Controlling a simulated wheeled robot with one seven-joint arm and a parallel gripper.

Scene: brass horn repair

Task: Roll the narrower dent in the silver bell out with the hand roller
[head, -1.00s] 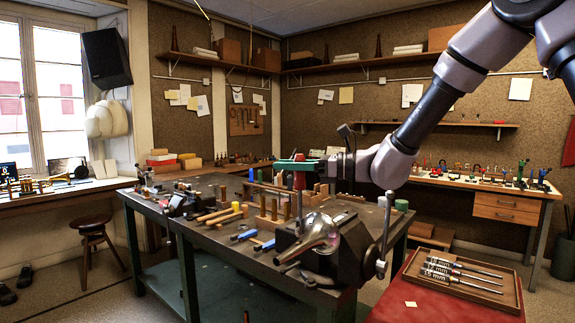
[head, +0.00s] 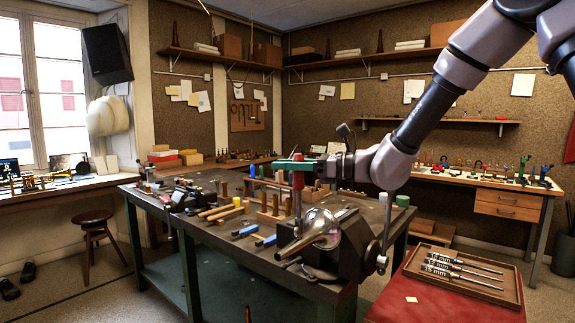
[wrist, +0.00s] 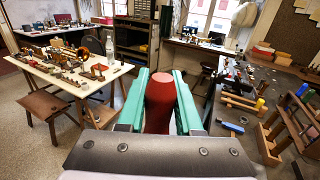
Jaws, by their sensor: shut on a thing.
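The silver bell (head: 320,228) is held at the dark vise (head: 352,248) on the front corner of the bench; it lies tilted, with its narrow end toward the lower left. My gripper (head: 297,165) has green fingers and is shut on the red handle (head: 298,181) of a hand tool, taken as the hand roller. The handle also shows between the fingers (wrist: 159,88) in the wrist view. A thin shaft runs down from it toward the bell. Its lower end is too small to make out, and I cannot tell whether it touches the bell. The dents are not distinguishable at this size.
A wooden tray (head: 418,262) with several metal rods lies on a red-topped surface to the right. Wooden racks (head: 272,219) with tool handles, blue-handled tools and mallets crowd the bench left of the bell. A thin upright lever (head: 387,225) stands just right of the vise.

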